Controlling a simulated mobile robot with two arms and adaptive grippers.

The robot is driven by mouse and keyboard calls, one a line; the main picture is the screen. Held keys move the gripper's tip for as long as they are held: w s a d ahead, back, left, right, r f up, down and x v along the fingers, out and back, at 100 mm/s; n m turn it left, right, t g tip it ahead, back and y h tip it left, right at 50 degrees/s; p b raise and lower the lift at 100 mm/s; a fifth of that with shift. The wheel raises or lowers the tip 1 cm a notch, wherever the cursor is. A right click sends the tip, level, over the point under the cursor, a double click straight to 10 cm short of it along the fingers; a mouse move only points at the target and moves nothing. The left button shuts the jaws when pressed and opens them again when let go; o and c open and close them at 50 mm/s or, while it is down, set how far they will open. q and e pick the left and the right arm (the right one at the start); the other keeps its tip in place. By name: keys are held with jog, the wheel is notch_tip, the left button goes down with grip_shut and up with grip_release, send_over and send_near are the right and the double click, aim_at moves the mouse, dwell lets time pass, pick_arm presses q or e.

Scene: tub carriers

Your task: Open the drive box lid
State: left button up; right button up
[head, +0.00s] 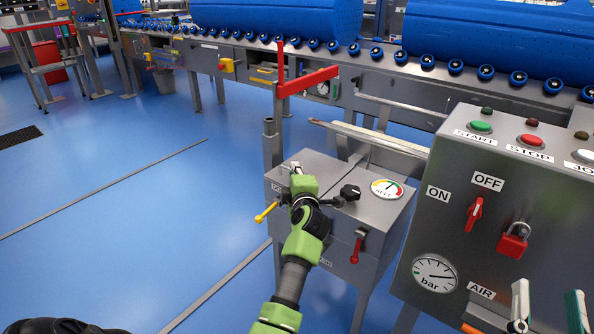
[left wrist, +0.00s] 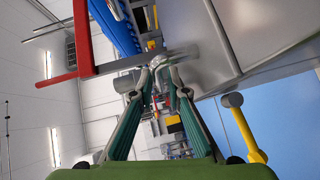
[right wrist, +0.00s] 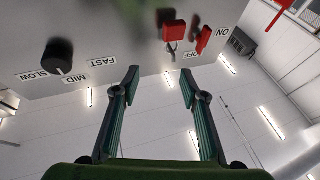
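The grey metal drive box (head: 335,178) stands mid-picture in the head view, with its flat lid down. It carries a black knob, a dial, a yellow lever (head: 266,212) and a red lever (head: 357,246). My left gripper (head: 296,170) is at the left edge of the lid. In the left wrist view its fingertips (left wrist: 161,66) are close together around a small silvery piece that looks like a lid handle. My arm hides part of the box front. My right gripper (head: 549,305) is open and empty before the control panel; its spread fingers show in the right wrist view (right wrist: 157,85).
The control panel (head: 455,215) with buttons, a red switch, a padlock and a pressure dial stands close on the right. A red bar on a post (head: 308,81) rises behind the box. A roller conveyor (head: 370,52) with blue tubs runs behind.

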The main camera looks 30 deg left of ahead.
pick_arm(q)
jog(key=shift+w+a, duration=0.35)
pick_arm(e)
jog(key=shift+a+r+t, duration=0.1)
jog(key=shift+r+t, duration=0.5)
jog(key=shift+r, duration=0.25)
pick_arm(q)
grip_shut()
